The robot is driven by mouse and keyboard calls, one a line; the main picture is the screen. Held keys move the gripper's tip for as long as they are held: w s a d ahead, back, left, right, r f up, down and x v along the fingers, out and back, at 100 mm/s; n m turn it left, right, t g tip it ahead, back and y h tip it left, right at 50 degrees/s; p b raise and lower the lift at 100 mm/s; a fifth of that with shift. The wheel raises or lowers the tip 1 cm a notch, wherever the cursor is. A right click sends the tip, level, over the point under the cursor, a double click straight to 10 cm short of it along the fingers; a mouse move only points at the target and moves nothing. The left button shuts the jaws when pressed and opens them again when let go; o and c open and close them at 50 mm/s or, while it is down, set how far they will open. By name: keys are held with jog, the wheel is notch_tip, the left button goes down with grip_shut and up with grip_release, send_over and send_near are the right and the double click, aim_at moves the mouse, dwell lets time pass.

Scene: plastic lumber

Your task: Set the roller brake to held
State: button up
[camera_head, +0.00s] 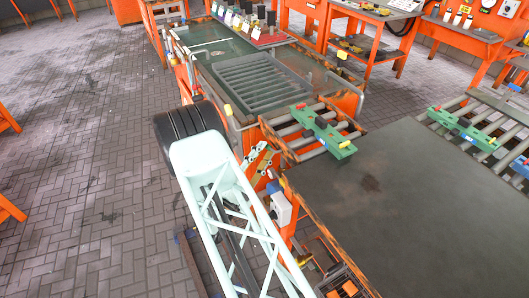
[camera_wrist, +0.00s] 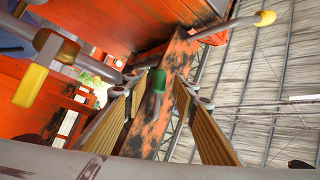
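My gripper (camera_wrist: 160,92) is open, with two tan-padded fingers spread apart in the wrist view. A small lever with a green knob (camera_wrist: 157,82) shows between the fingers, in front of a worn orange beam. I cannot tell its distance from the fingertips or whether they touch it. A grey lever with a yellow grip (camera_wrist: 31,85) is at the left, and a bent grey rod with a yellow tip (camera_wrist: 264,18) is at upper right. Which of these is the roller brake is not clear. In the head view my gripper (camera_head: 261,160) is beside the orange roller frame (camera_head: 283,150).
A green block-like fixture (camera_head: 325,132) lies across the rollers. A dark flat table (camera_head: 400,200) fills the right. A ribbed grey tray (camera_head: 262,82) is on the bench behind. A white box (camera_head: 281,209) is on the near frame. Open paved floor (camera_head: 90,150) lies left.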

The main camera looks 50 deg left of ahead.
jog(key=v, duration=1.1)
jog(key=shift+s, duration=0.25)
jog(key=shift+d, duration=0.1)
dwell(0.5)
